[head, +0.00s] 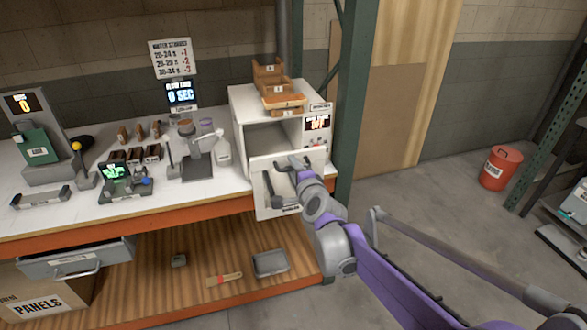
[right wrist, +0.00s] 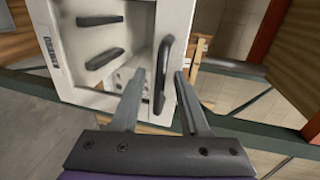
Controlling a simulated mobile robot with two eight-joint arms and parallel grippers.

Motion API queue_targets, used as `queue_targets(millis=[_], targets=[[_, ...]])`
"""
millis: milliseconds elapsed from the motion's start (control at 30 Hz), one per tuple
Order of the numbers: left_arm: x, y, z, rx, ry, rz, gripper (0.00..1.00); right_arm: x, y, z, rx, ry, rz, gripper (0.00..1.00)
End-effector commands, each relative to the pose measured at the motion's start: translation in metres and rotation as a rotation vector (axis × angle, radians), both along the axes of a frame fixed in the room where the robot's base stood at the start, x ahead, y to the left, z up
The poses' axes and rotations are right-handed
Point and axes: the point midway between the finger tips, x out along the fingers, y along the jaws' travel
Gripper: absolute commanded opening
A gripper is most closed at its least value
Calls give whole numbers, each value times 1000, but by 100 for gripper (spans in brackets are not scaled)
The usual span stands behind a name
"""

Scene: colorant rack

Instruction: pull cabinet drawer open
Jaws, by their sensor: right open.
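A white box-shaped cabinet (head: 240,110) stands on the bench with its front open. Its white front panel (head: 262,207) hangs down over the bench edge, with a dark handle on it. My right gripper (head: 294,168) is open at this panel. In the right wrist view, my open fingers (right wrist: 160,80) lie either side of a black handle (right wrist: 164,62); I cannot tell how deep it sits between them. A grey drawer (head: 85,262) with a bar handle is under the bench at the left, its front standing out from the bench. My left gripper is not in view.
The white bench top (head: 215,196) holds a scale, small brown blocks and devices. Boxes stand on the cabinet. A green post (head: 358,90) rises right of it. The lower shelf holds a brush and a grey tray (head: 271,262). Floor at right is open, with a red bucket (head: 500,167).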

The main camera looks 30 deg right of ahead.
Motion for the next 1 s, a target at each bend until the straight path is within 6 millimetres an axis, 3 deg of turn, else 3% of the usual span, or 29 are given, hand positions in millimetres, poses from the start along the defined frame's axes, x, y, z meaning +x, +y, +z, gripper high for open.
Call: queue_targets(millis=[600, 1000], targets=[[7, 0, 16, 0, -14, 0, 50, -90, 21, 21, 0, -1, 0, 45], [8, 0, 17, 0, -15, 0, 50, -100, 24, 22, 0, 0, 0, 45]])
